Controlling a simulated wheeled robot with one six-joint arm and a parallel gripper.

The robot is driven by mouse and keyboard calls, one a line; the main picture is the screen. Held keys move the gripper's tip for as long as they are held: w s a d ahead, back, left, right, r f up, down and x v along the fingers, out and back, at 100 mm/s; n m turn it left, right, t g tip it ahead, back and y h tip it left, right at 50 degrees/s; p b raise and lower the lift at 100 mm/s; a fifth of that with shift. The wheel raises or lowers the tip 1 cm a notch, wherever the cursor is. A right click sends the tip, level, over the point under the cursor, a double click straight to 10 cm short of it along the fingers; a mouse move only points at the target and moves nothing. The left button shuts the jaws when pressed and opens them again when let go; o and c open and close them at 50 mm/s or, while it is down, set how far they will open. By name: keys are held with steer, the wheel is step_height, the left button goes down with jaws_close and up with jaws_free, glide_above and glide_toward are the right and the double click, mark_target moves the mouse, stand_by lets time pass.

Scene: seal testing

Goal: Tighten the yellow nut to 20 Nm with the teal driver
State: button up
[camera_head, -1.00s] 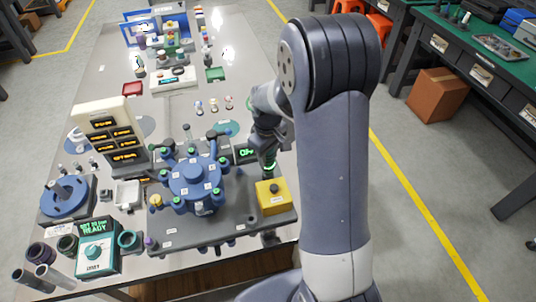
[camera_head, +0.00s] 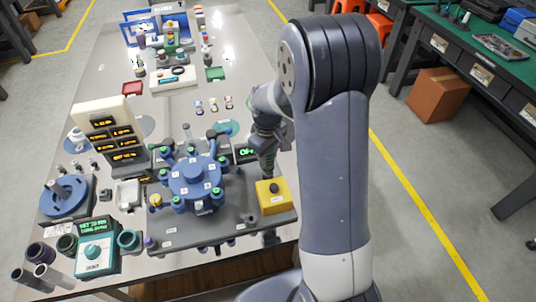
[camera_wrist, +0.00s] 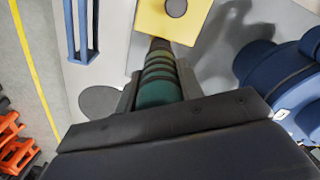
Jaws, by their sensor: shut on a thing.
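My gripper (camera_wrist: 160,95) is shut on the teal driver (camera_wrist: 158,84), a ringed teal and dark cylinder pointing away from the wrist. In the head view my gripper (camera_head: 268,145) is right of the blue round flange assembly (camera_head: 197,180), above the grey base plate, and the driver hangs below it. The yellow nut (camera_head: 155,200) appears as a small yellow cap at the left of the blue assembly, well apart from the driver. Green-topped nuts stand around the flange. The driver's tip is hard to make out.
A yellow box with a black button (camera_head: 272,196) stands on the plate's right, close to the driver. A teal control box (camera_head: 97,248) with a lit display is at front left. A cream display panel (camera_head: 110,133) stands behind the plate's left. Small parts lie around.

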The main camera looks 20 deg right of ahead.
steer(key=shift+r+p, duration=1.85)
steer(key=shift+r, duration=0.7)
